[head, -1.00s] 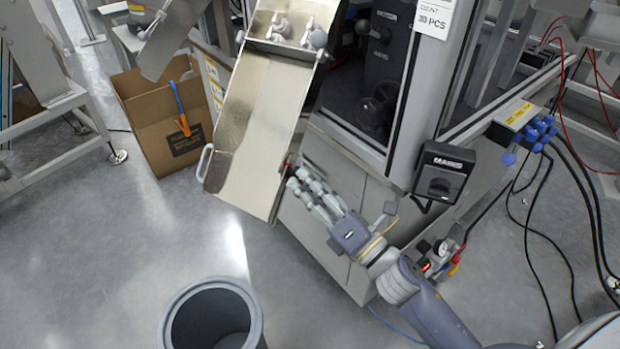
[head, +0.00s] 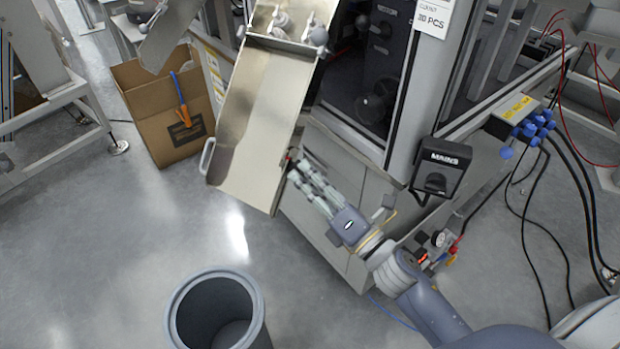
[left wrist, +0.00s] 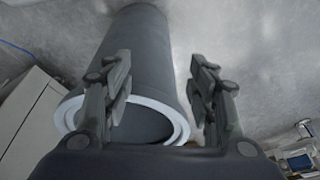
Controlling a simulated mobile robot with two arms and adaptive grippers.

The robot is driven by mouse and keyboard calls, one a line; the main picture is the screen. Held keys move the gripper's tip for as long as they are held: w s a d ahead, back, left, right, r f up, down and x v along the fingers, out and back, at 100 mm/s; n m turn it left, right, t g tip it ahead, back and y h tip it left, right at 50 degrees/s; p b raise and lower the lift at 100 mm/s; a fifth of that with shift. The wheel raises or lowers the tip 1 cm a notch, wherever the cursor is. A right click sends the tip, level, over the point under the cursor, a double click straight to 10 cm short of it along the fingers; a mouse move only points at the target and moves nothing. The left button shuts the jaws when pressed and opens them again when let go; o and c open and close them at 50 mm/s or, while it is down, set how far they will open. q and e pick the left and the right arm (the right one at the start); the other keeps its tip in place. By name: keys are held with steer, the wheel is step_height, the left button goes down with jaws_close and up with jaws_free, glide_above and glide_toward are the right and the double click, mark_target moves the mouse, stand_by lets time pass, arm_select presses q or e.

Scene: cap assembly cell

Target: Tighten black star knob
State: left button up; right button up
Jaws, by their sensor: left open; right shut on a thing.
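The black star knob (head: 292,156) is a small dark piece at the right edge of the tilted metal chute (head: 252,130) in the head view. My right gripper (head: 296,166) reaches up to that edge from the lower right and is shut on it. Its fingers hide most of the knob, so its shape is hard to make out. My left gripper (left wrist: 162,82) shows in the left wrist view, open and empty, its two dark fingers well apart. It is not in the head view.
A grey round bin (head: 258,312) stands on the floor and shows beyond my left fingers in the left wrist view (left wrist: 165,35). A cardboard box (head: 150,105) is left of the chute. The machine cabinet with a MAINS switch (head: 440,168) is right. Open floor lies lower left.

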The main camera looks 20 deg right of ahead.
steer(key=o, duration=1)
steer(key=shift+o, duration=0.2)
steer(key=v, duration=1.2)
steer(key=shift+d, duration=0.1)
